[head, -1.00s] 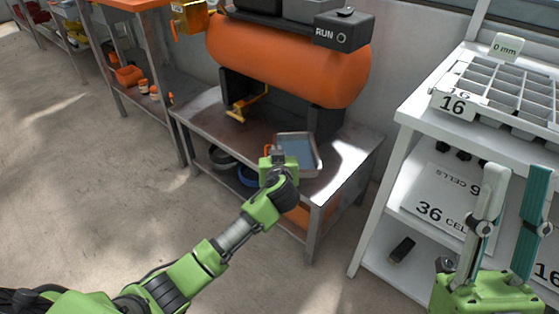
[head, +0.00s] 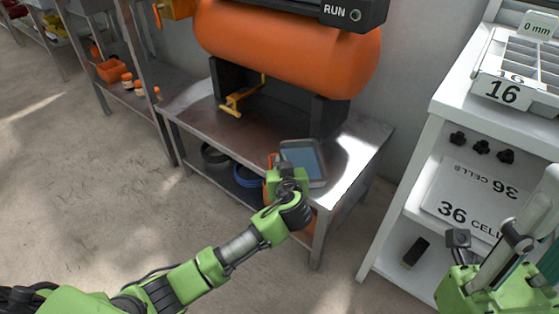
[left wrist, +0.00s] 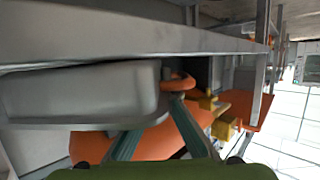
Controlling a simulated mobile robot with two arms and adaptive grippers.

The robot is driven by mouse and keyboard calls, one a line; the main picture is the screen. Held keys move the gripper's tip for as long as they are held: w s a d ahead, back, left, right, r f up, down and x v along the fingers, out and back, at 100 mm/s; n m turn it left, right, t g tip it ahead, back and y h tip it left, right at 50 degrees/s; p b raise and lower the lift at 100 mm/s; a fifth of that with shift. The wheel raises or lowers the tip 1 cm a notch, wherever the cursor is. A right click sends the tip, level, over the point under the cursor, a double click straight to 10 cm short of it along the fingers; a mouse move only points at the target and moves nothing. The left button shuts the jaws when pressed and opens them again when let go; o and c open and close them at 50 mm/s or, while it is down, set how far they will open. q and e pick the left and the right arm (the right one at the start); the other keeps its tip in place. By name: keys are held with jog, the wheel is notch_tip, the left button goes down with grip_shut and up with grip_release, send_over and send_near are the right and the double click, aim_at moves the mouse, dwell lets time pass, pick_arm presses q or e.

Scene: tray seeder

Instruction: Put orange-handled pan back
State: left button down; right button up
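The orange-handled pan is a shallow grey-blue rectangular pan (head: 306,160) with an orange handle. In the head view it shows at the front of the metal bench top; whether it touches is unclear. In the left wrist view the pan (left wrist: 85,95) is large at left, with its orange handle (left wrist: 180,82) between the fingertips. My left gripper (left wrist: 172,98) is shut on that handle; in the head view the gripper (head: 279,165) partly hides it. My right gripper (head: 543,222) is at the lower right, fingers apart and empty, partly cut off by the frame.
The metal bench (head: 185,100) carries an orange tank (head: 290,48) on dark supports, with a yellow lever (head: 240,95). Dark and blue round items (head: 247,177) sit on its lower shelf. A white shelf unit (head: 440,130) stands at right. Open floor lies at left.

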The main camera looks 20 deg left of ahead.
pick_arm(q)
jog(key=shift+r, duration=0.1)
jog(key=c, duration=2.3)
grip_release()
jog(key=shift+f, duration=0.2)
